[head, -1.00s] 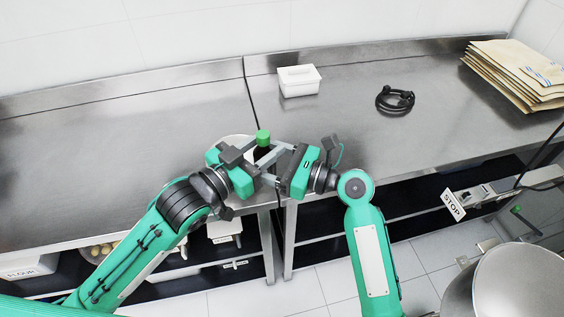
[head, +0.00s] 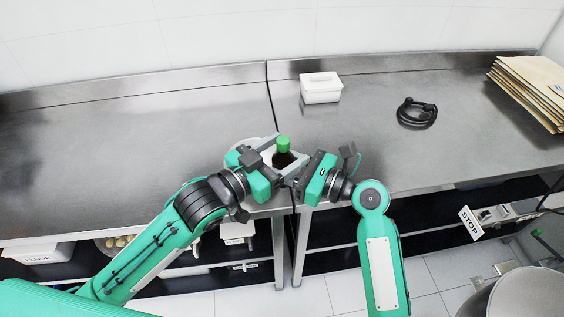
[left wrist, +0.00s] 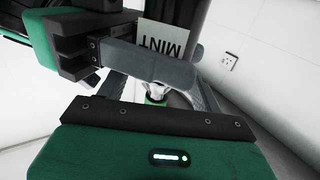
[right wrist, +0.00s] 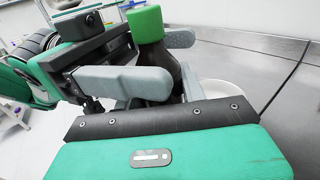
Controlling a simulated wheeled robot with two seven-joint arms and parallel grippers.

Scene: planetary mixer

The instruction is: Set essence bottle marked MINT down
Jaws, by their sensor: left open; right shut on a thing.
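The essence bottle (head: 283,146) is dark with a green cap and stands about upright near the counter's front edge. My right gripper (head: 290,168) is shut on it; the right wrist view shows the cap (right wrist: 146,24) and dark body beside the fingers (right wrist: 150,75). A card reading MINT (left wrist: 165,42) shows upside down beyond a finger in the left wrist view. My left gripper (head: 273,165) is open, close beside the bottle and the right fingers. The grippers hide the bottle's base, so I cannot tell whether it touches the counter.
A round white dish (head: 233,143) sits just behind my left gripper. A white lidded box (head: 320,88), a coiled black cable (head: 416,113) and a stack of envelopes (head: 530,90) are farther back on the steel counter (head: 120,140). The counter's left side is clear.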

